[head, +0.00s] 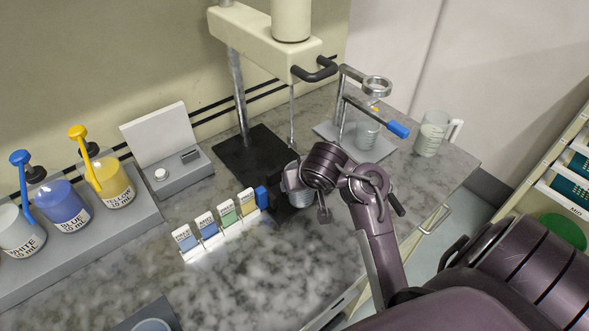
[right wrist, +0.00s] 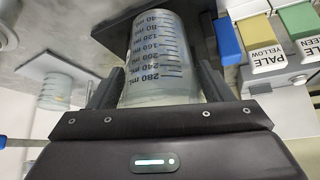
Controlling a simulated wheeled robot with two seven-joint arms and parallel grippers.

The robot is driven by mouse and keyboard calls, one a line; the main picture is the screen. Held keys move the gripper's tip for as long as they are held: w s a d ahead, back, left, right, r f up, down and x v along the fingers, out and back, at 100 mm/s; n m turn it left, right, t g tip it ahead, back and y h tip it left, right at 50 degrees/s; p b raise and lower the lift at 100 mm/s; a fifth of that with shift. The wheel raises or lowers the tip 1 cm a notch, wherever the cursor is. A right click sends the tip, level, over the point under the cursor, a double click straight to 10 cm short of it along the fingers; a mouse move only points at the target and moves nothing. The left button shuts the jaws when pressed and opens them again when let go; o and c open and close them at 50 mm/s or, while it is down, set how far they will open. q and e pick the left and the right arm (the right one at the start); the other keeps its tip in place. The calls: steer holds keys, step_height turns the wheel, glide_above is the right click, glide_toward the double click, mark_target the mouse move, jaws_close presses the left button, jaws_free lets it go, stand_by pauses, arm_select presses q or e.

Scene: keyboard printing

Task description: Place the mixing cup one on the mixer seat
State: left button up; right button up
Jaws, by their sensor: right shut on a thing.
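The mixing cup, a clear cup with mL marks (right wrist: 160,62), is between the fingers of my right gripper (right wrist: 158,78) in the right wrist view. In the head view the cup (head: 301,197) is mostly hidden by my right wrist. The mixer (head: 262,38) stands at the back, with a thin stirring rod hanging from its head. Its black base plate (head: 243,153) is the likely seat and looks empty. The cup is in front and to the right of this plate. I cannot tell its height above the counter. My left gripper is out of view.
Color cards (head: 208,229) stand just left of the cup, with a blue block (head: 262,197) at their end. Paint bottles (head: 113,187) are on the left. A ring stand with a beaker (head: 367,132) and a white-handled jug (head: 431,135) are right of the mixer.

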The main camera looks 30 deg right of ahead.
mark_target(294, 163)
steer(key=w, duration=0.2)
steer(key=w+d, duration=0.1)
steer(key=w, duration=0.3)
steer(key=shift+w+d, duration=0.2)
steer(key=shift+d, duration=0.15)
steer(key=shift+w+d+f, duration=0.1)
steer(key=shift+f, duration=0.15)
arm_select(q)
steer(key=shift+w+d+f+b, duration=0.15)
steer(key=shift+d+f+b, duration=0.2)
steer(key=shift+b, duration=0.1)
arm_select(e)
steer(key=shift+f, duration=1.55)
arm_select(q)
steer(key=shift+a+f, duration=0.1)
arm_select(e)
steer(key=shift+f, duration=0.1)
steer(key=o, duration=1.1)
steer(key=shift+r, duration=0.35)
arm_select(q)
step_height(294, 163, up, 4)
steer(key=p, duration=0.3)
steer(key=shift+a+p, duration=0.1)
steer(key=shift+p, duration=0.3)
arm_select(e)
steer(key=v, duration=1.2)
steer(key=shift+f, duration=0.15)
